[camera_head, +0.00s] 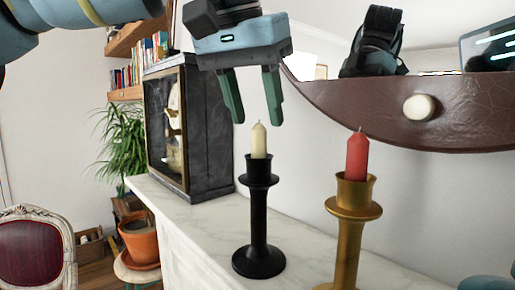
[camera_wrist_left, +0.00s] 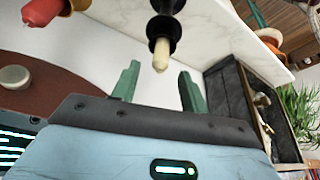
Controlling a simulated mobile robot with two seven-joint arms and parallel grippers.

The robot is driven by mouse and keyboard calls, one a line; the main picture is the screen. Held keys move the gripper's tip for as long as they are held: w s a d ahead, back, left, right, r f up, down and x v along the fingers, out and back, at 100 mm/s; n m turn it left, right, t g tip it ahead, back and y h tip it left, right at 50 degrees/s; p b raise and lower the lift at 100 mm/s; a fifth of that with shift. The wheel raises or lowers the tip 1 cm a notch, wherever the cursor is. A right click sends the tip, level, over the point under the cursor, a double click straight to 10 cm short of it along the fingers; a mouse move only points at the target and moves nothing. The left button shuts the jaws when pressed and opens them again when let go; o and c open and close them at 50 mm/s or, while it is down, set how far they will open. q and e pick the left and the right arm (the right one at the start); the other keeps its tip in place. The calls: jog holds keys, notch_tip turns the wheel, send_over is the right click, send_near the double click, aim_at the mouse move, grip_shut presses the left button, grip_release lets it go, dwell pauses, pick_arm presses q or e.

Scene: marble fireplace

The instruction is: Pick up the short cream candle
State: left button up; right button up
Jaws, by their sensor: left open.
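The short cream candle (camera_head: 259,141) stands upright in a black candlestick (camera_head: 258,225) on the white marble mantel. My left gripper (camera_head: 254,122) is open, with its two green fingers pointing down and their tips near the height of the candle's top. No contact with the candle shows. In the left wrist view the cream candle (camera_wrist_left: 161,55) appears beyond the fingertips, between the lines of the two fingers, in its black holder (camera_wrist_left: 162,28). My left gripper (camera_wrist_left: 157,75) has nothing between its fingers there. My right gripper is not clearly in view.
A red candle (camera_head: 357,157) in a gold candlestick (camera_head: 350,225) stands to the right on the mantel (camera_head: 215,222). A dark glass-fronted case (camera_head: 205,130) stands behind to the left. A brown leather-framed mirror (camera_head: 400,115) hangs on the wall behind. A potted plant (camera_head: 140,240) is below the mantel.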

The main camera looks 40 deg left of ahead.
pick_arm(q)
jog(key=shift+w+f, duration=0.15)
jog(key=shift+f, duration=0.3)
jog(key=c, duration=0.9)
grip_shut()
pick_arm(e)
jog(key=shift+s+d+f, duration=0.1)
jog(key=shift+d, duration=0.1)
pick_arm(q)
jog(key=shift+r, duration=0.1)
jog(key=shift+r, duration=0.6)
jog(key=s+d+r+p, duration=0.1)
jog(key=s+d, duration=0.2)
jog(key=s, duration=0.4)
jog(key=s+d+r+p, duration=0.1)
jog(key=s+d+r, duration=0.1)
jog(key=s+d, duration=0.2)
jog(key=s, duration=0.3)
jog(key=shift+s+r, duration=0.15)
jog(key=shift+r, duration=0.15)
pick_arm(e)
jog(key=w+r, duration=0.2)
jog(key=r, duration=0.1)
jog(key=shift+w+d+t, duration=0.15)
jog(key=shift+w+t, duration=0.15)
jog(key=shift+t, duration=0.1)
